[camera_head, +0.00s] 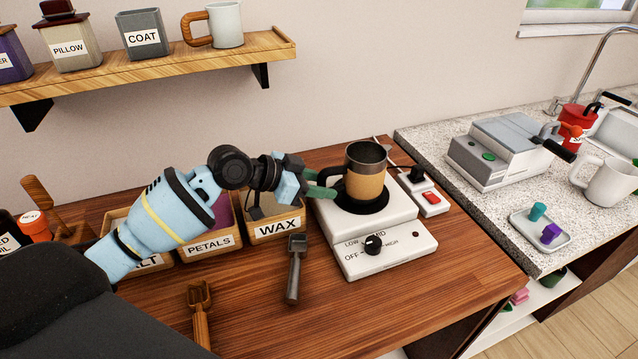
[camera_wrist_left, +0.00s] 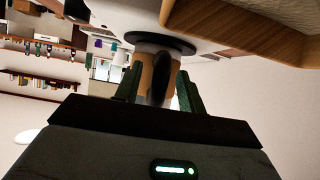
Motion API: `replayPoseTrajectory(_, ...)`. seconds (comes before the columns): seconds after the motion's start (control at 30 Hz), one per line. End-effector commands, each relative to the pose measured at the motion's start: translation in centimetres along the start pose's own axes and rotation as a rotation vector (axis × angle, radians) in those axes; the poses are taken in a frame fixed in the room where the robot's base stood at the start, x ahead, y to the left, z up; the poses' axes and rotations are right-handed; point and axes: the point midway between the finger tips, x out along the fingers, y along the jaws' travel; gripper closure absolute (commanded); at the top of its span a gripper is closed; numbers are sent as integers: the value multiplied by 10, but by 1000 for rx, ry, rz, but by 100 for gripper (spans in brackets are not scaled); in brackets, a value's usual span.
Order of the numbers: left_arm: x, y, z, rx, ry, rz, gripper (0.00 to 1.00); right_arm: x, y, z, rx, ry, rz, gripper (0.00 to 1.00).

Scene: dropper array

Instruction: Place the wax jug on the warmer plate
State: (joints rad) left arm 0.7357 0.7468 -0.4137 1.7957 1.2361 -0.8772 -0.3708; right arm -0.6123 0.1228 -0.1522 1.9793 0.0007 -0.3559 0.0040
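The wax jug (camera_head: 365,178), dark with a tan band and a dark handle, stands upright on the round black plate (camera_head: 347,203) of the white warmer (camera_head: 388,244). My left gripper (camera_head: 322,187) is at the jug's handle side, with its green fingers pointing at the jug. In the left wrist view, which is upside down, the left gripper (camera_wrist_left: 157,88) has its fingers apart on either side of the handle (camera_wrist_left: 160,79), with gaps visible. The jug and black plate (camera_wrist_left: 160,42) also show there. My right gripper is not in view.
A wooden bin labelled WAX (camera_head: 276,229) and one labelled PETALS (camera_head: 210,246) stand left of the warmer. A dark-handled tool (camera_head: 294,270) lies in front. A red switch (camera_head: 431,198) is right of the warmer. A shelf (camera_head: 150,68) hangs above.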

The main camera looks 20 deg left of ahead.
Motion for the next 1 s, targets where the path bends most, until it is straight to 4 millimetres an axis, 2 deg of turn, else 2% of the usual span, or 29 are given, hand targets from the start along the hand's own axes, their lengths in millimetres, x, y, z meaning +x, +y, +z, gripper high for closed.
replayPoseTrajectory(0.17, -16, -1, 0, 1, -2, -2, 60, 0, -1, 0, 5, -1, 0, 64)
replayPoseTrajectory(0.5, -82, -1, 2, 0, -5, -2, 60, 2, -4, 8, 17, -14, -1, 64)
replayPoseTrajectory(0.63, -101, -1, 1, -1, -5, -1, 60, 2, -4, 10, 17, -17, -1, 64)
replayPoseTrajectory(0.8, -116, 0, 0, 0, -1, 0, 60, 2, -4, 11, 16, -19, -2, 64)
replayPoseTrajectory(1.0, -121, 0, -1, 0, 0, 1, 60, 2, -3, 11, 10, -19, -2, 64)
